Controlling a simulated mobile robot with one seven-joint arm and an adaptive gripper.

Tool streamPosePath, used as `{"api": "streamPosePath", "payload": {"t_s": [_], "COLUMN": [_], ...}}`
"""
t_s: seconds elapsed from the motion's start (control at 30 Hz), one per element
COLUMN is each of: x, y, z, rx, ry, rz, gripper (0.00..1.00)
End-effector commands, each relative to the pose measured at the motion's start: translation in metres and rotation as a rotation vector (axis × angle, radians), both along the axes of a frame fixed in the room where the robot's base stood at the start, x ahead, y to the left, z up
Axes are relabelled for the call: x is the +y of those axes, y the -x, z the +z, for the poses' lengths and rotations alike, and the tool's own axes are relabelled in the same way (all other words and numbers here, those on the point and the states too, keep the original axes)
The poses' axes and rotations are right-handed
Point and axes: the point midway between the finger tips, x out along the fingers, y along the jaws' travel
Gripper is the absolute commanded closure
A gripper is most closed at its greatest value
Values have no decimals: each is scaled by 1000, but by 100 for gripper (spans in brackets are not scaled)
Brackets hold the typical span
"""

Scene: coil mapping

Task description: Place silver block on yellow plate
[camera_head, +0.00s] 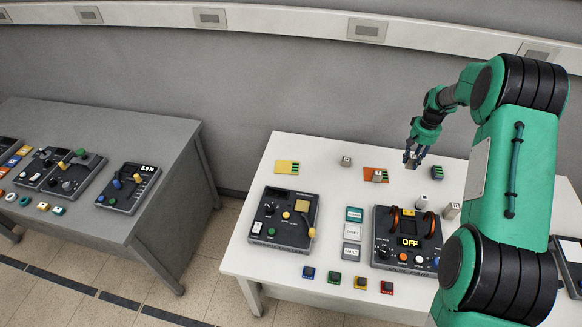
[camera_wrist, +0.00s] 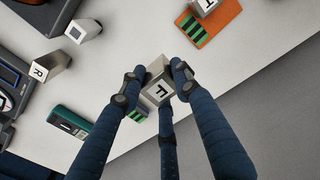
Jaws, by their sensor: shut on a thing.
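My gripper (camera_head: 413,152) is shut on a silver block (camera_wrist: 158,85) with a black letter on its face. Its fingers close on opposite sides of the block in the wrist view. In the head view it hangs above the back of the white table, right of the orange plate. The yellow plate (camera_head: 284,167), with green stripes at its right end, lies flat at the table's back left, and no block is on it. The gripper is well to its right. I cannot make out the yellow plate in the wrist view.
Another silver block (camera_head: 377,176) stands on the orange plate (camera_head: 368,172). A loose silver block (camera_head: 345,161) stands between the yellow and orange plates. The OFF panel with copper coils (camera_head: 407,238) and a lever panel (camera_head: 283,217) stand nearer. A grey table (camera_head: 150,130) is at left.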

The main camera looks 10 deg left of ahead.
Motion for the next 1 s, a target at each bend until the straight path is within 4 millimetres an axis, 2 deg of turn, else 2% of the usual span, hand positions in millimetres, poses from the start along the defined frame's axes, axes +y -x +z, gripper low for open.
{"api": "streamPosePath", "payload": {"t_s": [0.2,0.47,0.77,1.0], "x": [77,184,307,401], "y": [-10,-12,3,26], "z": [1,3,5,6], "rx": [-1,-1,-1,-1], "ry": [0,0,0,0], "rz": [7,9,10,11], "gripper": [100,100,100,100]}}
